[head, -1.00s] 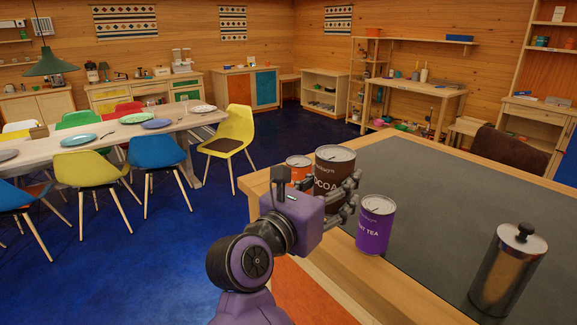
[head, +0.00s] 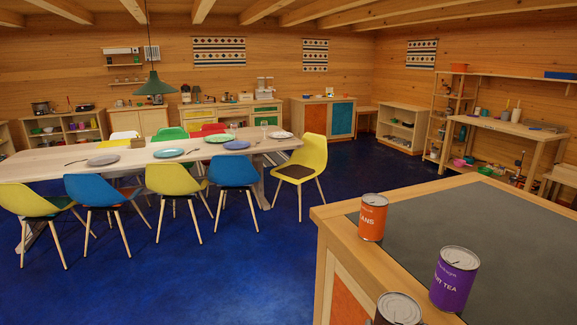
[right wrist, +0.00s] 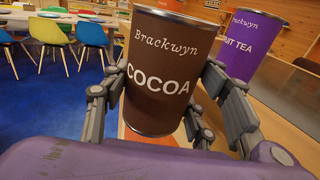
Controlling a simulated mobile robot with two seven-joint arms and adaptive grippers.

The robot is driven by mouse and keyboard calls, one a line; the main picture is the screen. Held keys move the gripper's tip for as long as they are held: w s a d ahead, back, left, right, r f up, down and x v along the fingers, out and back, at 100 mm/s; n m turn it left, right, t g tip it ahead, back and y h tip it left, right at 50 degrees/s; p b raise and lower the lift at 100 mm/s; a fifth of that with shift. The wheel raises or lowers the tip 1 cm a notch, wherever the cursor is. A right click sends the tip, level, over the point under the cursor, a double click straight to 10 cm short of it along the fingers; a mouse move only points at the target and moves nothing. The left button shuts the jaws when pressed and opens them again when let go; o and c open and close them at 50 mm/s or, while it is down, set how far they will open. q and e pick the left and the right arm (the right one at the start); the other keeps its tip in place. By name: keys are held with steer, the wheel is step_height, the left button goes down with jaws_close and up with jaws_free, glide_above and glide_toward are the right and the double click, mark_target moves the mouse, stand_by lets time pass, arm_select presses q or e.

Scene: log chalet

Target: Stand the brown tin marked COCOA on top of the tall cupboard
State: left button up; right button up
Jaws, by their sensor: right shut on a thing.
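The brown tin marked COCOA (right wrist: 158,72) is upright between the fingers of my right gripper (right wrist: 160,88) in the right wrist view. The gripper is shut on its sides. In the head view only the tin's top (head: 399,308) shows at the bottom edge, in front of the counter's near corner; the gripper is out of that frame. No clearly tall cupboard can be made out in the head view. My left gripper is not in view.
An orange tin (head: 373,217) and a purple FRUIT TEA tin (head: 454,279) stand on the dark-topped counter (head: 490,225). A long table (head: 60,165) with chairs is at left. A low cupboard (head: 325,120) with orange and blue doors stands behind. The blue floor between is clear.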

steer(key=s+a+f+n+y, duration=0.1)
steer(key=s+a+f+y, duration=0.1)
steer(key=s, duration=0.1)
steer(key=w+d+r+m+g+h, duration=0.2)
steer(key=w+r+m+h, duration=0.3)
steer(key=r, duration=0.4)
steer(key=w+d+r+m+g+h, duration=0.3)
steer(key=w+r+m+g+h, duration=0.2)
steer(key=w+r+h, duration=0.2)
step_height(320, 180, up, 2)
steer(key=h+b, duration=0.1)
steer(key=h, duration=0.1)
steer(key=shift+d+h, duration=0.25)
steer(key=shift+h, duration=0.05)
steer(key=shift+r, duration=0.1)
